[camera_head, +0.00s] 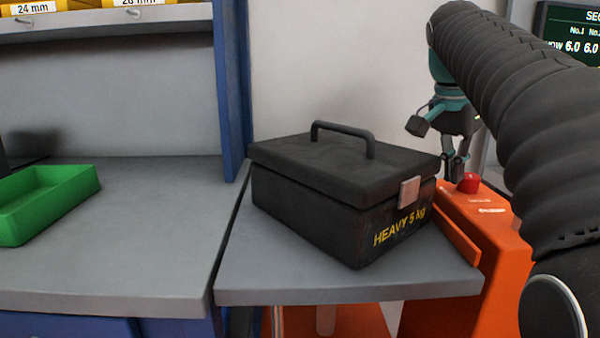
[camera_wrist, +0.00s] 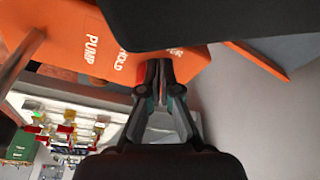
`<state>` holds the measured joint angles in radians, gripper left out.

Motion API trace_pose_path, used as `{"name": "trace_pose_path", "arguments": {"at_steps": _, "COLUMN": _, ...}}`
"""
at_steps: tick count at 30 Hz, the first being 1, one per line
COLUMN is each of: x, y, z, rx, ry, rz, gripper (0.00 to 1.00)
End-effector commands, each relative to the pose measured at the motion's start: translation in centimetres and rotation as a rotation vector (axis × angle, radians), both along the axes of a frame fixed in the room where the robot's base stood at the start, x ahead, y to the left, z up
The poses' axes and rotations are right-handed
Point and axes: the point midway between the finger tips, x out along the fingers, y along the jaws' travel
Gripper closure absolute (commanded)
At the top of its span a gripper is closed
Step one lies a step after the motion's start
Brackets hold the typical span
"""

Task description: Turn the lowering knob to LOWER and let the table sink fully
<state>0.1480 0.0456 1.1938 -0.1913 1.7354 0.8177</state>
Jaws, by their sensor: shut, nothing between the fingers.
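The red knob (camera_head: 468,183) stands on top of the orange console (camera_head: 490,240) at the right of the head view. My gripper (camera_head: 456,176) points down right beside the knob, its fingers together and empty. Whether they touch it I cannot tell. In the wrist view my gripper (camera_wrist: 163,64) reaches the orange panel (camera_wrist: 95,30), where PUMP and HOLD are readable; a sliver of red shows by the fingertips. The LOWER label and knob setting are not readable. The grey table top (camera_head: 330,291) carries a black toolbox (camera_head: 330,195) marked HEAVY 5 kg and appears close to bench height.
A grey workbench (camera_head: 120,240) with a green bin (camera_head: 45,200) stands left of the table, separated by a narrow gap. A blue post (camera_head: 230,90) rises at the back. The toolbox handle (camera_head: 345,130) stands up left of my arm.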

Motion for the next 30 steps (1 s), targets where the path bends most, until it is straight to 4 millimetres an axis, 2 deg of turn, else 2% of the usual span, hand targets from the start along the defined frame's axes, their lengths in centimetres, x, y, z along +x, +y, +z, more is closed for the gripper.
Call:
{"name": "trace_pose_path", "arguments": {"at_steps": 11, "x": 0.1, "y": -0.1, "z": 0.0, "rx": -0.002, "ry": 0.000, "rz": -0.001, "gripper": 1.00}}
{"name": "trace_pose_path", "arguments": {"at_steps": 21, "x": -0.1, "y": 0.7, "z": 0.1, "rx": -0.002, "ry": -0.001, "rz": 0.000, "gripper": 1.00}}
{"name": "trace_pose_path", "arguments": {"at_steps": 30, "x": 0.0, "y": 0.8, "z": 2.7, "rx": -0.001, "ry": -0.003, "rz": 0.000, "gripper": 1.00}}
